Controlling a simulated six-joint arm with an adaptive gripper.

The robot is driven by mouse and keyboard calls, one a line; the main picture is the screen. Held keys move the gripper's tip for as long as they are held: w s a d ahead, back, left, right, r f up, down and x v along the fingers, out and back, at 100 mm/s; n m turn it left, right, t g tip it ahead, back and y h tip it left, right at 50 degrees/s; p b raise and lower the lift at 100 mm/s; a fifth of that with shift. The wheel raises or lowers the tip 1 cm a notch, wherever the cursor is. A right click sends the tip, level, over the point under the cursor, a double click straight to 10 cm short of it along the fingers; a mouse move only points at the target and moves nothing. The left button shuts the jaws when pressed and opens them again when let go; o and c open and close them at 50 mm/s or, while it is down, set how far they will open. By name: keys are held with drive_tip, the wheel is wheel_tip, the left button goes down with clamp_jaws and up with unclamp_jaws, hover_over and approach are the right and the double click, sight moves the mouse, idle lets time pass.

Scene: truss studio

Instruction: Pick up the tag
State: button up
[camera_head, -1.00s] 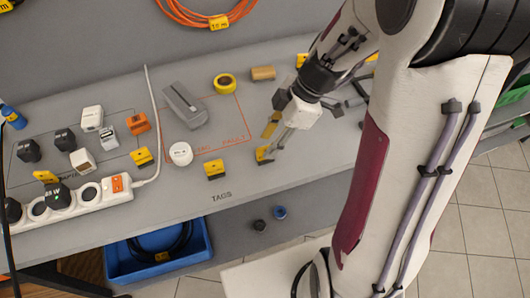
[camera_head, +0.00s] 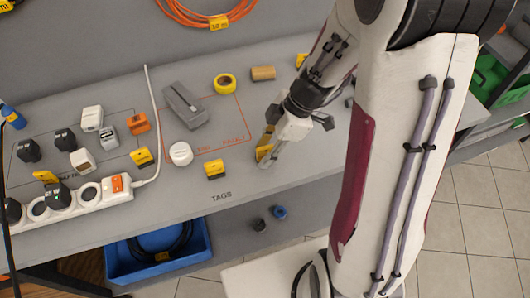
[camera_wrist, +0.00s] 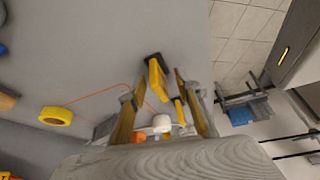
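The tag (camera_head: 264,155), yellow with a black part, stands on the grey table near its front edge, right of the TAGS label. My gripper (camera_head: 268,147) points down over it and partly hides it. In the wrist view the tag (camera_wrist: 157,78) lies between the tips of my gripper's yellow-padded fingers (camera_wrist: 158,88). A gap shows on both sides of the tag, so the gripper is open with nothing held. A similar tag (camera_head: 215,169) stands to the left on the table, apart from the gripper.
A white round puck (camera_head: 181,153), a grey device (camera_head: 185,106) and a yellow tape roll (camera_head: 225,83) lie to the left. A white power strip (camera_head: 90,197) with plugs is at far left. A blue bin (camera_head: 158,256) sits below the table's front edge.

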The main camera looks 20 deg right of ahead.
sight(265, 147)
clamp_jaws()
drive_tip(key=shift+r, duration=0.2)
drive_tip(key=shift+r, duration=4.8)
